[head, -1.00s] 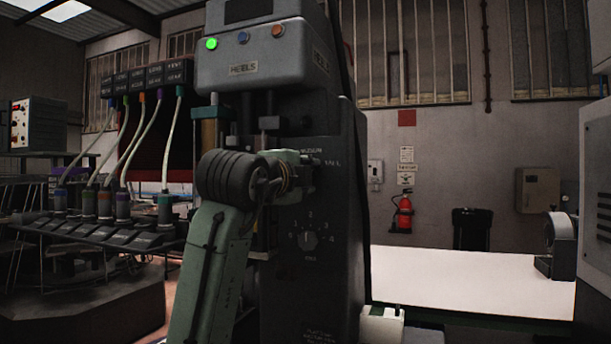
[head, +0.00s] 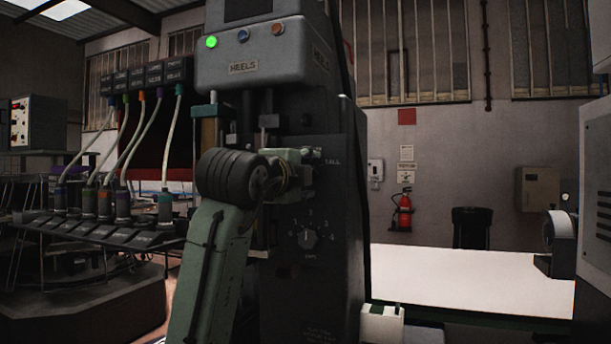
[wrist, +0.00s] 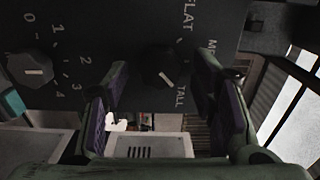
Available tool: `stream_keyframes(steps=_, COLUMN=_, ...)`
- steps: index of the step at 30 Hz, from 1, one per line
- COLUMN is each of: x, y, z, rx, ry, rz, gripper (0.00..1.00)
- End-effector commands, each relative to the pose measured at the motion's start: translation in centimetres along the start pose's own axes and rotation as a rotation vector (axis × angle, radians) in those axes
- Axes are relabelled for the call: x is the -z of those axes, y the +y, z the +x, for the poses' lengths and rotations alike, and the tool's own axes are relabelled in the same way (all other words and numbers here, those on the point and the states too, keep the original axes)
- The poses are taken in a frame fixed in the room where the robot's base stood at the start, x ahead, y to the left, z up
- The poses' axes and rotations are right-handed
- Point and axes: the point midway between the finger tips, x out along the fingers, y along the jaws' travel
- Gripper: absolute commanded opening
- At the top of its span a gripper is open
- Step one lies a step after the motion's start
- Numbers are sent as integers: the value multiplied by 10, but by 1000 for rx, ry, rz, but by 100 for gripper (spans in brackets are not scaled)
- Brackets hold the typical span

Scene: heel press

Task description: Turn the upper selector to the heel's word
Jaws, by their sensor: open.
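The upper selector (wrist: 166,79) is a dark round knob with a pale pointer mark, on the black press panel. In the wrist view the words FLAT, one starting ME, and TALL curve around it. Its mark slants toward the lower right, roughly on the TALL side. My gripper (wrist: 163,82) is open, its dark purple-padded fingers on either side of the knob in the picture; I cannot tell whether they touch it. In the head view my gripper (head: 292,170) hides the upper selector, and only TALL shows beside it. I cannot make out a heel.
A lower selector (head: 309,238) with digits sits below on the same panel; it also shows in the wrist view (wrist: 37,70). The press (head: 335,210) carries a green lamp (head: 211,42). A rack of hoses (head: 120,200) stands left. A white table (head: 460,280) lies right.

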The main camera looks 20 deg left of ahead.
Motion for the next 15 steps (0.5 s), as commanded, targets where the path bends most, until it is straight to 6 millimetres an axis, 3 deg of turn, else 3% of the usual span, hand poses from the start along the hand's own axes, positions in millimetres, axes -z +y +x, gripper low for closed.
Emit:
stream_keyframes(steps=8, x=0, y=0, z=-3, rx=1, ry=0, rz=0, gripper=52)
stream_keyframes(steps=15, x=-1, y=-1, z=-40, rx=3, ry=-2, rz=0, gripper=52)
